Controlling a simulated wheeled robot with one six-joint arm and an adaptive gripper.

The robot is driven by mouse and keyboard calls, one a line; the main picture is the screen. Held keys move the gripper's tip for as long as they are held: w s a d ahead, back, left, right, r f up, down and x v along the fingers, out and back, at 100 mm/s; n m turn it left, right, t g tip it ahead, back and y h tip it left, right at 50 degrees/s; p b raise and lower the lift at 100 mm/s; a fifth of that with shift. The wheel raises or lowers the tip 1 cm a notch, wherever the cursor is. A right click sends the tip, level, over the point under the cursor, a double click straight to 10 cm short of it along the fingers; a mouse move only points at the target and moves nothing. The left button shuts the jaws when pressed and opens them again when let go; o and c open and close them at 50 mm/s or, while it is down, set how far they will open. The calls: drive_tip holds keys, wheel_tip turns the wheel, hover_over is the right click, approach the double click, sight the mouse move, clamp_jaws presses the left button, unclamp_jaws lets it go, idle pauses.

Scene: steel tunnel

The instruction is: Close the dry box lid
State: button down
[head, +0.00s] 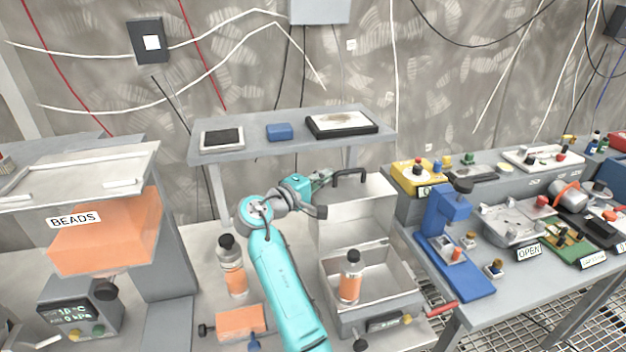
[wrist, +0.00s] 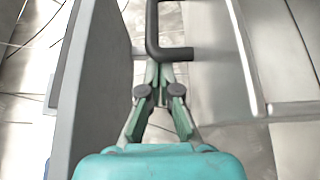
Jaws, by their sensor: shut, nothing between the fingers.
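The dry box (head: 398,291) is a grey open-topped box on the bench. Its lid (head: 362,215) stands upright at the back, open. A black handle (head: 349,173) sits at the lid's upper edge. It also shows in the wrist view (wrist: 152,28), with the lid's grey face (wrist: 213,85) to its right. A bottle of orange beads (head: 350,284) stands in the box. My gripper (head: 327,177) is just left of the handle, its fingers shut and empty. In the wrist view the fingertips (wrist: 159,70) are close by the handle's bend; I cannot tell whether they touch.
A raised shelf (head: 270,143) stands behind; a grey panel (wrist: 105,70) is close left of my gripper in the wrist view. A second bottle (head: 233,270) stands left of my arm. A blue press (head: 447,240) is right of the box, and a red-handled tool (head: 441,309) lies beside it.

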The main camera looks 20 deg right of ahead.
drive_tip(key=s+m+h, duration=0.5)
drive_tip(key=s+m, duration=0.5)
drive_tip(key=s, duration=0.7)
drive_tip(key=s+f+m+g+h, duration=0.2)
drive_tip(key=s+f+m+g, duration=0.2)
drive_tip(key=s+f, duration=0.7)
drive_tip(key=shift+s+f+m+h, duration=0.3)
drive_tip(key=shift+f+m, duration=0.25)
drive_tip(key=shift+m, duration=0.85)
drive_tip(key=shift+f, duration=0.15)
drive_tip(key=s+a, duration=0.2)
drive_tip(key=a, duration=1.2)
drive_tip(key=shift+s+a+f, duration=0.2)
drive_tip(key=shift+s+a, duration=0.05)
drive_tip(key=shift+s, duration=0.15)
